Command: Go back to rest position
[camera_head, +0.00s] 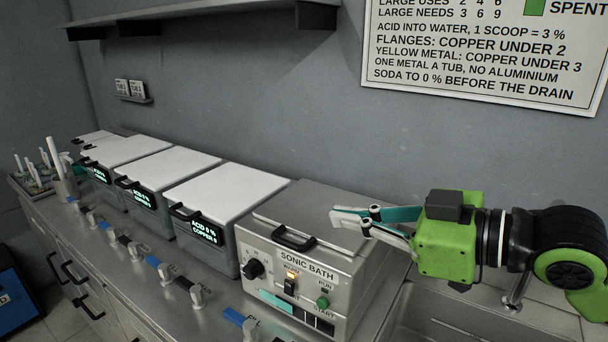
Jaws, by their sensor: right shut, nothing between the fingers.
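My right gripper (350,218) comes in from the right on a green and black arm. Its fingers are shut and empty, and they point left above the lid of the sonic bath. The sonic bath (302,283) is a metal box with a closed lid, a black handle, a knob, a lit orange lamp and a green button. In this view the fingers overlap the lid's right part; I cannot tell whether they touch it. My left gripper is not in view.
Several white-lidded boilers (228,193) with closed lids and small displays stand in a row to the left. Valves (198,295) line the counter front. A shelf (200,8) and a sign (480,50) are on the wall. A blue box (15,290) stands at lower left.

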